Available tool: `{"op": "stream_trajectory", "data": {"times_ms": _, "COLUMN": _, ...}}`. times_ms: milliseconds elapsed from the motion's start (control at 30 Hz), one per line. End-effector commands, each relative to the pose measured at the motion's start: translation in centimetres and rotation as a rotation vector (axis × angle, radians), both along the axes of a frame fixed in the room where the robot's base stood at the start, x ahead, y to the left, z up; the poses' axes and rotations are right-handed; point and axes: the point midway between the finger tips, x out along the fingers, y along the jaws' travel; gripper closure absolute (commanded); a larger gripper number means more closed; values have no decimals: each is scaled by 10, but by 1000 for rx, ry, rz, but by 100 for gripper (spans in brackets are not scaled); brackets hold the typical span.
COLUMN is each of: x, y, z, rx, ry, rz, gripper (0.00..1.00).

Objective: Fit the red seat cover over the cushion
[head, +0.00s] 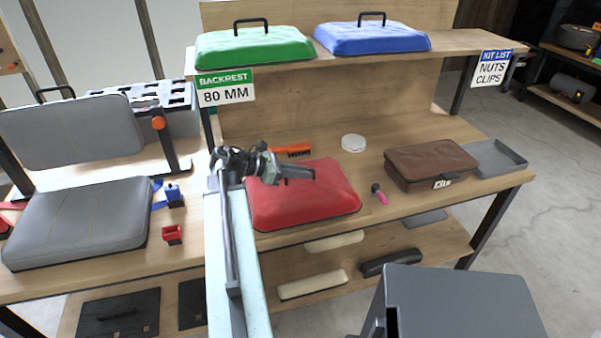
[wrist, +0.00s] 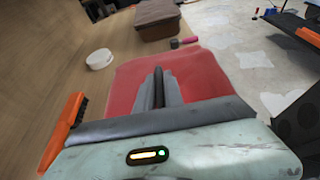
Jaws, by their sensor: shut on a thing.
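The red seat cover (head: 305,198) lies on the wooden bench in the head view, and its red top also fills the middle of the wrist view (wrist: 205,75). My gripper (head: 305,173) is over the middle of the cover. In the wrist view its fingers (wrist: 158,78) are closed on a dark bar, which looks like the cover's handle; the fingers hide most of it. The grey seat cushion (head: 80,222) lies bare on the left bench, below an upright grey backrest (head: 70,132).
Green (head: 250,47) and blue (head: 370,38) covers with black handles sit on the shelf above. An orange brush (head: 292,151), a white round tub (head: 353,143), a pink-handled tool (head: 380,195) and a brown case (head: 430,164) surround the red cover. Blue (head: 174,195) and red (head: 172,235) clips stand beside the cushion.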

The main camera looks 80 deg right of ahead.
Motion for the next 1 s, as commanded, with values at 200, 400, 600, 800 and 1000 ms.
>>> {"op": "stream_trajectory", "data": {"times_ms": 200, "x": 0, "y": 1, "z": -2, "rx": 4, "ry": -5, "rz": -3, "gripper": 62}}
{"op": "stream_trajectory", "data": {"times_ms": 400, "x": -1, "y": 1, "z": -2, "rx": 3, "ry": -5, "rz": -3, "gripper": 62}}
{"op": "stream_trajectory", "data": {"times_ms": 600, "x": 16, "y": 8, "z": 10, "rx": 2, "ry": -5, "rz": 0, "gripper": 62}}
{"op": "stream_trajectory", "data": {"times_ms": 800, "x": 49, "y": 24, "z": 25, "rx": 3, "ry": -4, "rz": -1, "gripper": 62}}
{"op": "stream_trajectory", "data": {"times_ms": 1000, "x": 64, "y": 32, "z": 29, "rx": 3, "ry": -4, "rz": -4, "gripper": 62}}
